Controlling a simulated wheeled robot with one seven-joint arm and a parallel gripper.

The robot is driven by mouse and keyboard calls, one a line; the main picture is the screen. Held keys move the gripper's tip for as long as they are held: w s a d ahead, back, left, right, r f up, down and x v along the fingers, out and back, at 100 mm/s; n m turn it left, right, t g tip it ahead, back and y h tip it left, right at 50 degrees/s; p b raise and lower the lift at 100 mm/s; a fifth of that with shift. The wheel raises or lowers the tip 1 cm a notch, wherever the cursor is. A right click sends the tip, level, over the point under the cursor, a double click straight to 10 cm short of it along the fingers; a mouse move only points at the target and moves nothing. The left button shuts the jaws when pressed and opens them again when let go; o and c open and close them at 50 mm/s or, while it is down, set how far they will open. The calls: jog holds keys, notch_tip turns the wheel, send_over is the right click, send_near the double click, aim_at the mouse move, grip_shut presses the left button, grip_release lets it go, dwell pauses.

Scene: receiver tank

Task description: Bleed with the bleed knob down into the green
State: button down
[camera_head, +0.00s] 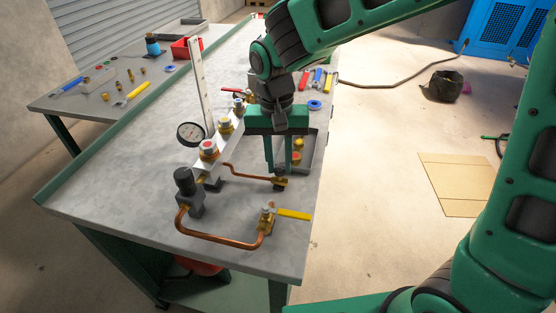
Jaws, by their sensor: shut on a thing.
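My gripper (279,167) points down over the right side of the bench, its two green fingers shut on the bleed knob (279,171). The knob is small and sits on a brass fitting at the end of a thin copper pipe; the fingers partly hide it.
A black-capped regulator (187,190) and a yellow-handled valve (269,217) join a copper pipe (220,240) at the front. A grey tray (307,160) with brass fittings lies close right of the fingers. A tall pale plate (200,85) rises behind the manifold. The bench's front left is clear.

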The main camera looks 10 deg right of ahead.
aim_at(278, 166)
jog(key=shift+w, duration=0.15)
jog(key=c, duration=1.5)
grip_release()
jog(key=r, duration=1)
jog(key=shift+a+r, duration=0.2)
jog(key=shift+r, duration=0.15)
